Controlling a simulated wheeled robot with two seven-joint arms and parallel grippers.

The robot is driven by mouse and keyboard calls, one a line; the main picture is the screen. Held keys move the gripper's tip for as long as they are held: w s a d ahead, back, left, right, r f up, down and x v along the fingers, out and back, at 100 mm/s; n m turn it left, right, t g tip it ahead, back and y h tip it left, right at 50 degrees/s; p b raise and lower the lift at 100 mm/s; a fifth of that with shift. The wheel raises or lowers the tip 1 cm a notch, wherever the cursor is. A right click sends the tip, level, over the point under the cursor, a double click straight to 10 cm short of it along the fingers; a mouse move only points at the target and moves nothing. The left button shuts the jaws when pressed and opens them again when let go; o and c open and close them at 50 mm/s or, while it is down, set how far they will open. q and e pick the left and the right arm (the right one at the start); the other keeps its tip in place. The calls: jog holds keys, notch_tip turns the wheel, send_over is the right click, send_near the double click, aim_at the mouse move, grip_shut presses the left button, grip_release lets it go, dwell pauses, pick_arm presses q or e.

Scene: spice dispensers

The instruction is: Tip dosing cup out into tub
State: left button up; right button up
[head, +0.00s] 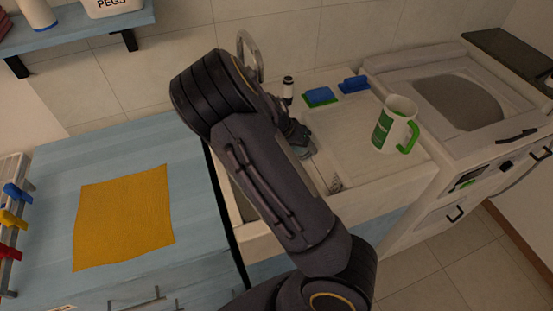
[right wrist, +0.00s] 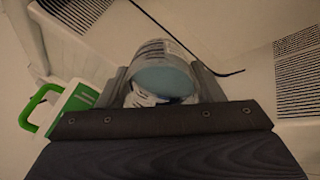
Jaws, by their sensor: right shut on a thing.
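My right gripper (right wrist: 164,82) is shut on the dosing cup (right wrist: 168,78), a clear, round cup with printed marks and a pale blue inside. I cannot tell whether the blue is its contents. In the head view my right gripper (head: 302,142) is small and partly hidden behind my arm, over the sink area. The tub (head: 395,124) is white and green with a green handle and stands upright on the draining board, to the right of the gripper. It also shows at the left of the right wrist view (right wrist: 78,98), apart from the cup. My left gripper is not in view.
Two blue sponges (head: 320,96) and a small dark-topped bottle (head: 288,88) stand behind the sink, near the tap (head: 249,55). A white appliance (head: 450,145) stands right of the draining board (head: 355,150). A yellow cloth (head: 124,217) lies on the blue worktop (head: 50,180).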

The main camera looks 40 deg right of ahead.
jog(key=shift+w+a+r+h, duration=0.2)
jog(key=shift+a+h, duration=0.25)
jog(key=shift+h, duration=0.15)
jog(key=shift+a+r+g+h+b, duration=0.3)
jog(key=shift+h+b, duration=0.1)
jog(key=shift+h, duration=0.5)
dwell(0.7)
jog(key=shift+w+a+r+g+h+b, duration=0.1)
jog(key=shift+r+g+h+b, duration=0.25)
jog(key=shift+h, duration=0.5)
jog(key=shift+a+r+g+h+b, duration=0.2)
jog(key=shift+h+b, duration=0.4)
jog(key=shift+h, duration=0.2)
jog(key=shift+w+a+r+g+h+b, duration=0.1)
jog(key=shift+r+g+h+b, duration=0.25)
jog(key=shift+h, duration=0.5)
dwell(1.5)
jog(key=shift+w+a+r+h+b, duration=0.1)
jog(key=shift+w+a+h+b, duration=0.1)
jog(key=shift+a+h+b, duration=0.75)
dwell(0.4)
jog(key=shift+d+b, duration=0.25)
jog(key=shift+b, duration=0.2)
